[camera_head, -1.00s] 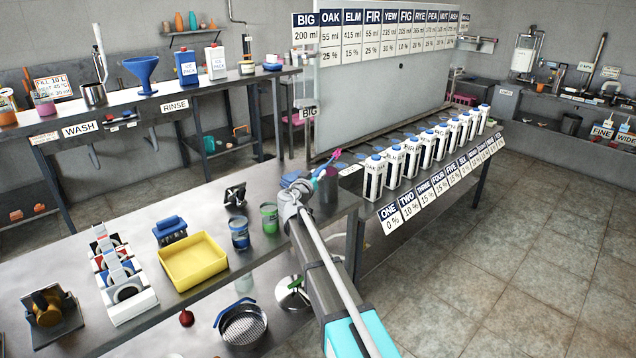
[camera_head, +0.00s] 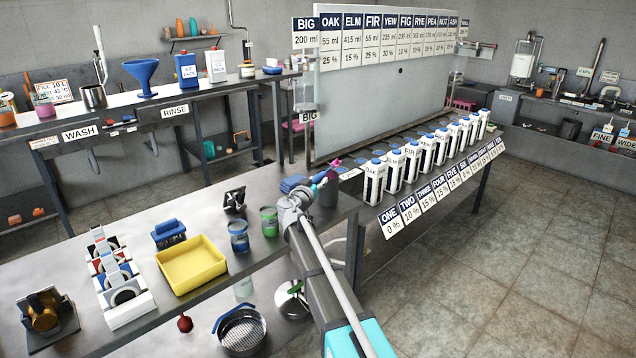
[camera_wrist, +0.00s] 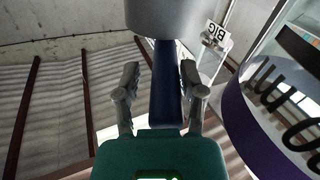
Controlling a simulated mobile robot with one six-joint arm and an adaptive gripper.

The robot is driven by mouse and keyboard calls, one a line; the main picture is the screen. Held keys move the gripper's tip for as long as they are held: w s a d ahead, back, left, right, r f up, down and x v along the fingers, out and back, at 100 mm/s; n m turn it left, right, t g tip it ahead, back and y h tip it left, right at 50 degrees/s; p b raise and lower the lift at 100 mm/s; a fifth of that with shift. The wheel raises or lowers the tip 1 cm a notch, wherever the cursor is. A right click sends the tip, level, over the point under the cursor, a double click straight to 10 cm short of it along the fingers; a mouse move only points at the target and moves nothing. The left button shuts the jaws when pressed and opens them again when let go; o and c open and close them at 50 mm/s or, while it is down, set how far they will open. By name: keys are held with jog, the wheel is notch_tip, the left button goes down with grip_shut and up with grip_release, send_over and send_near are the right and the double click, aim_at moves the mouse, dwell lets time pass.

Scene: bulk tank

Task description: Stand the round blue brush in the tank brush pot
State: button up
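The round blue brush (camera_wrist: 167,95) shows in the wrist view as a dark blue bar centred between my two grey fingers. A broad pale grey round part sits at its upper end. My gripper (camera_wrist: 160,80) appears shut on this bar; the contact itself is hard to see. In the head view my gripper (camera_head: 326,170) is small, at the end of my arm, with pink and teal parts showing there. A dark pot (camera_head: 328,191), which looks like the brush pot, stands right below it. The brush's lower end is hidden.
A blue block (camera_head: 292,184) shows just behind my wrist. White cartons (camera_head: 375,180) stand in a row to the right. A yellow tray (camera_head: 192,262) and cans (camera_head: 239,235) are to the left. A large purple-edged thing (camera_wrist: 240,110) fills the wrist view's right side.

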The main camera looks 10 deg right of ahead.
jog(key=shift+o, duration=0.2)
jog(key=shift+r, duration=0.2)
jog(key=shift+r+p, duration=0.2)
jog(key=shift+p, duration=0.15)
jog(key=v, duration=1.2)
jog(key=shift+f, duration=0.15)
dwell(0.3)
jog(key=s+d+f+g, duration=0.9)
jog(key=s+d+f, duration=0.2)
jog(key=s+d, duration=0.15)
jog(key=s+f+n+g+y, duration=0.2)
jog(key=s+f+g+y, duration=0.1)
jog(key=s, duration=0.5)
jog(key=s+f+n+g+y, duration=0.2)
jog(key=s+y, duration=0.4)
jog(key=s, duration=0.3)
jog(key=shift+s+a+f+g, duration=0.25)
jog(key=shift+f+g, duration=0.45)
jog(key=shift+f, duration=0.6)
